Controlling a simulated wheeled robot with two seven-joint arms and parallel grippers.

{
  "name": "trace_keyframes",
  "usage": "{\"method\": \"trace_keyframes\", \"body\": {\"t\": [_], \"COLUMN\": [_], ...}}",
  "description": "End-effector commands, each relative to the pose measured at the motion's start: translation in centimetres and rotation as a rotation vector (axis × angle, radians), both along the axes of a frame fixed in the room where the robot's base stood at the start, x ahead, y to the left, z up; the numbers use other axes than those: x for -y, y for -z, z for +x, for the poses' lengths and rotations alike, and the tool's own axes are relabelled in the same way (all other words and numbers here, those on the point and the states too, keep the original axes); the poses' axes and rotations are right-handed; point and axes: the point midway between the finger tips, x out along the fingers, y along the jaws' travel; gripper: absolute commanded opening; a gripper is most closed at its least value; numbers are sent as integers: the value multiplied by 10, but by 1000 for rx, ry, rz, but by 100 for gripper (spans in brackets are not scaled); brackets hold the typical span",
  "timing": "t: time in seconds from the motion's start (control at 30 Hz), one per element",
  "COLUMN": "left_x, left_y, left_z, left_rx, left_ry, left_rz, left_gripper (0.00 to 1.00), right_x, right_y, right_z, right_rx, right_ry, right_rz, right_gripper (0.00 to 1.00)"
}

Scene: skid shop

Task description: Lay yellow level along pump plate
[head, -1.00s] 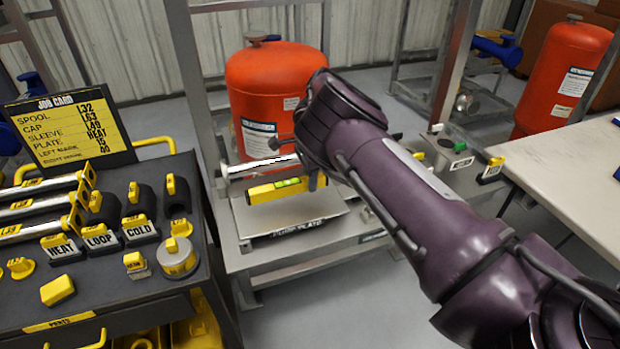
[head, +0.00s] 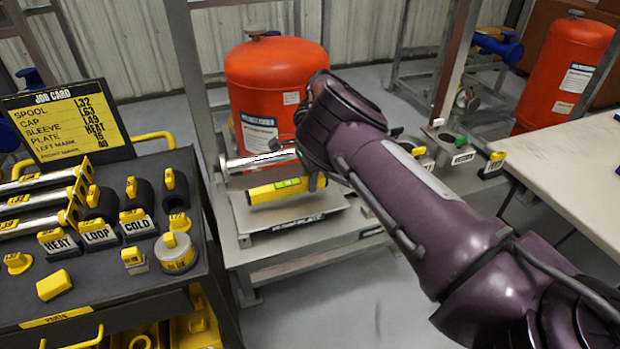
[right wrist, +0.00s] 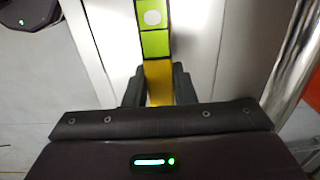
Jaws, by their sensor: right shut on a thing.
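The yellow level (head: 278,189) with green vial windows is over the pump plate (head: 292,212) in the head view. My right gripper (head: 316,182) is shut on the level near its right end, and the fingers are mostly hidden by my arm. In the right wrist view the level (right wrist: 157,45) runs away from between the two fingers of the gripper (right wrist: 159,86), with pale plate surface on both sides. I cannot tell whether the level touches the plate. My left gripper is not in view.
A dark cart (head: 110,275) with labelled parts and a job card (head: 68,120) is on the left. A pale table (head: 575,160) is on the right.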

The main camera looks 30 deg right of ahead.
Motion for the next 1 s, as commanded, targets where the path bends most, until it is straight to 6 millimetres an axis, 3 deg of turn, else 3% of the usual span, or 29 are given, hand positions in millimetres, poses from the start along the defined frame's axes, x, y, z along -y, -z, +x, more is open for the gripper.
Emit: {"method": "trace_keyframes", "body": {"t": [1.0], "left_x": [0], "left_y": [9], "left_z": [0], "left_rx": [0], "left_ry": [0], "left_rz": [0], "left_gripper": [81], "right_x": [0], "right_y": [14], "right_z": [0], "right_rx": [1], "right_ry": [-1], "right_rz": [1], "right_gripper": [0]}}
